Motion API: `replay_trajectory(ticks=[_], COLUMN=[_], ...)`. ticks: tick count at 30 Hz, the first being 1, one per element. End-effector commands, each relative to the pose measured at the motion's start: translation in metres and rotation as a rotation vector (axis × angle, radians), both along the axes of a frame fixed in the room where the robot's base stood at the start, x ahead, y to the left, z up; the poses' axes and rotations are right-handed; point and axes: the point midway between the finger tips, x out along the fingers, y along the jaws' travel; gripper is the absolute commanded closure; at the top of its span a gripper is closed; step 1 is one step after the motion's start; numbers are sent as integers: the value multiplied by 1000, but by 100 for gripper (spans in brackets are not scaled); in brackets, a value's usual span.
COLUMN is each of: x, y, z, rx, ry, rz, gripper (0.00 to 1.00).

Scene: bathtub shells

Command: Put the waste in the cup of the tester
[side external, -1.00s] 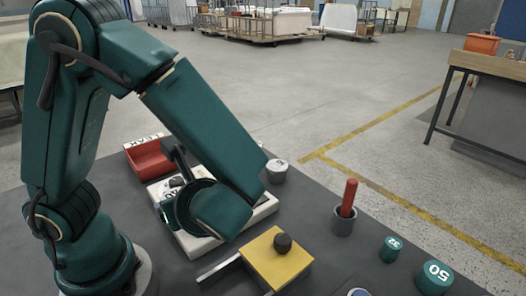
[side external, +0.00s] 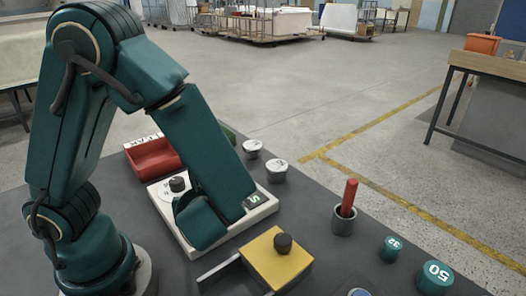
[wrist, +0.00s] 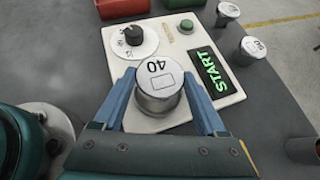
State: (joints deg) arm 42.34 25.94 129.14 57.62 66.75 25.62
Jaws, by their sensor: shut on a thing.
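My gripper (wrist: 158,80) is shut on a short metal waste with a white top marked 40 (wrist: 157,72), one blue finger on each side. In the wrist view the waste is over the front part of the white tester (wrist: 118,40). The tester has a black knob, a green button and a screen reading START (wrist: 211,72). The tester's cup is hidden under the waste, and I cannot tell whether the waste is inside it or above it. In the side view the tester (side external: 262,212) is partly behind my arm, which hides the gripper and the held waste.
Two more white-topped metal pieces (side external: 252,148) (side external: 277,170) stand beyond the tester. A red tray (side external: 152,158) lies behind it. In front are a yellow block (side external: 275,262) with a black knob, a red stick (side external: 349,196) in a grey holder, and green pieces marked 32 (side external: 390,249) and 50 (side external: 434,277).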

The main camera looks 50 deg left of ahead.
Motion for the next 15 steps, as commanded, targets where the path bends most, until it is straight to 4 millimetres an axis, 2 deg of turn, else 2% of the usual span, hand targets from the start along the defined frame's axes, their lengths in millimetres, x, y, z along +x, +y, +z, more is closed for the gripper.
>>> replay_trajectory(ticks=[6,15], x=[0,0], y=[0,0], z=[-17,-18], rx=[1,-1], ry=[1,0], rz=[0,1], gripper=[100,100])
